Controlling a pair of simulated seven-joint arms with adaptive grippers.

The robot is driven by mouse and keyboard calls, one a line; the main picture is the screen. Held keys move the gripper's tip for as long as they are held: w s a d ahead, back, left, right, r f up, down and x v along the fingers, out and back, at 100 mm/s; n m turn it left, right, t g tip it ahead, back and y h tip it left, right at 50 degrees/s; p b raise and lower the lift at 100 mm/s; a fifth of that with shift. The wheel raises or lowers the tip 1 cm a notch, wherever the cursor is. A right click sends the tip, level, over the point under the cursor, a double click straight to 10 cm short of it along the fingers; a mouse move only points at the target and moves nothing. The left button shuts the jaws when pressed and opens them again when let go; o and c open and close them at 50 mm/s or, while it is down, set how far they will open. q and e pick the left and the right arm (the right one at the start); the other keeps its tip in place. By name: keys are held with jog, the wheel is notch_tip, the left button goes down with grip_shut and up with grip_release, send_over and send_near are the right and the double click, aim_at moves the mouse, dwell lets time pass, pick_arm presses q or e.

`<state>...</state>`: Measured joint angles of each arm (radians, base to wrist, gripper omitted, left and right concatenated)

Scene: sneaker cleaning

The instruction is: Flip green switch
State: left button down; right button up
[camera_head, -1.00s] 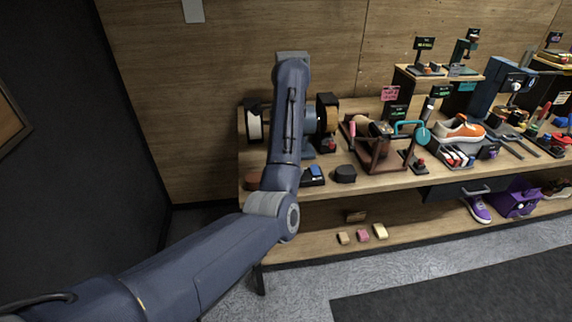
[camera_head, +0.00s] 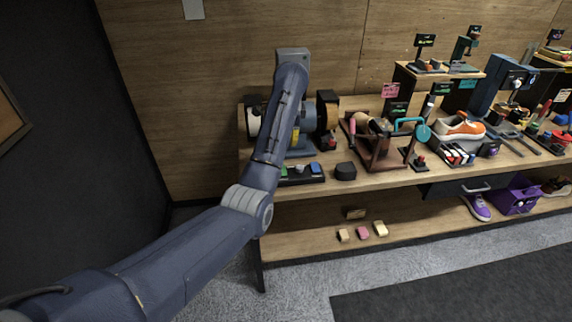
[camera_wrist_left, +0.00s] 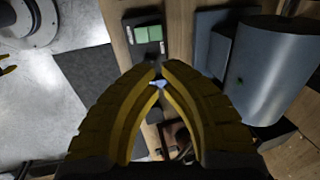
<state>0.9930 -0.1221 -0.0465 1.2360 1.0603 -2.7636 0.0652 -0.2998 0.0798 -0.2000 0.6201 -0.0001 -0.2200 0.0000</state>
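My left gripper (camera_wrist_left: 160,70) has yellow ribbed fingers with tips brought together, apart from the green switch. A small bluish piece (camera_wrist_left: 158,84) shows just below the tips; I cannot tell whether they touch it. The head view hides this gripper behind the arm.
A bench grinder-like machine (camera_head: 326,113) stands behind the box. A dark block (camera_head: 345,171) sits to its right, then a brown stand (camera_head: 378,150). Small blocks (camera_head: 363,233) lie on the lower shelf. The floor in front is open.

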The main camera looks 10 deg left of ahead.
pick_arm(q)
jog(key=x, duration=1.2)
jog(key=shift+s+f, duration=0.2)
jog(key=shift+s, duration=0.05)
jog(key=shift+f, duration=0.1)
jog(key=shift+w+f, duration=0.15)
jog(key=shift+f, duration=0.3)
